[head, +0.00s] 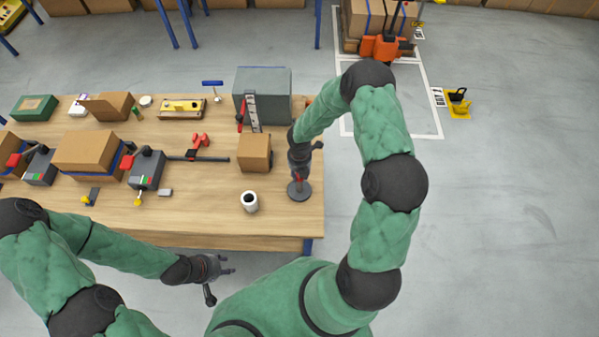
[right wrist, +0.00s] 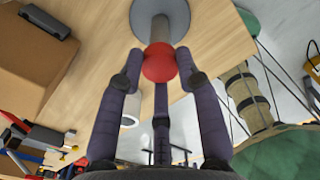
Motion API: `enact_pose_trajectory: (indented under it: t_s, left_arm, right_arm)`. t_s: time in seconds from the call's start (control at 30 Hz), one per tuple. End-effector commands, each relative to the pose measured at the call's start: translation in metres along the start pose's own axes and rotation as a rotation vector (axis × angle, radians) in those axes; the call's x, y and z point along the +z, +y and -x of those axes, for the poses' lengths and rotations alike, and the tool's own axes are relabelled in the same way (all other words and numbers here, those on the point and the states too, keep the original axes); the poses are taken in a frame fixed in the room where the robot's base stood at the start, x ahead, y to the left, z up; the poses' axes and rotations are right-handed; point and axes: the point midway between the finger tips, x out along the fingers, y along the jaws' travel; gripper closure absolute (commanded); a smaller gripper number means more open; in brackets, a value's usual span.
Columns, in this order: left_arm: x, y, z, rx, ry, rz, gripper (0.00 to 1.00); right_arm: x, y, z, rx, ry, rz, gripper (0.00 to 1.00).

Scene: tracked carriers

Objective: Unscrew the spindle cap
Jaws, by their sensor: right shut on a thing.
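The spindle (head: 301,195) stands near the right end of the wooden table, a grey round base with a short post. In the right wrist view the base (right wrist: 178,15) and the post show at the top, with the round red spindle cap (right wrist: 159,64) on the post's near end. My right gripper (right wrist: 158,75) is shut on the cap, its purple-grey fingers around it. In the head view my right gripper (head: 299,172) points down above the base and partly hides the cap. My left gripper (head: 229,264) is empty in front of the table's front edge, with its fingers apart.
A cardboard box (head: 254,153) and a white cup-like roll (head: 250,202) stand close to the left of the spindle. A grey bin (head: 262,95) stands behind. Several tools and boxes fill the left of the wooden table (head: 210,205). Its front right is clear.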

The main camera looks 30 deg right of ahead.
Motion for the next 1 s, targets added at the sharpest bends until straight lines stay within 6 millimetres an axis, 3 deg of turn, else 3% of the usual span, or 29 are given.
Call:
enact_pose_trajectory:
  t_s: [0.1, 0.3, 0.7, 1.0]
  left_arm:
    - [0.001, 0.007, 0.019, 0.000, 0.000, 0.000, 0.60]
    - [0.001, 0.011, 0.030, 0.000, 0.000, 0.000, 0.60]
    - [0.002, 0.012, 0.035, 0.000, -0.001, 0.000, 0.60]
    - [0.003, 0.025, 0.069, 0.000, 0.000, 0.000, 0.60]
  right_arm:
    - [-0.002, -0.001, 0.003, -0.003, 0.006, 0.169, 0.97]
    - [-0.001, -0.001, 0.001, -0.002, 0.004, 0.362, 0.97]
    - [-0.002, -0.001, 0.000, -0.002, 0.005, 0.426, 0.97]
    - [-0.003, -0.001, 0.003, -0.001, 0.007, 0.854, 0.98]
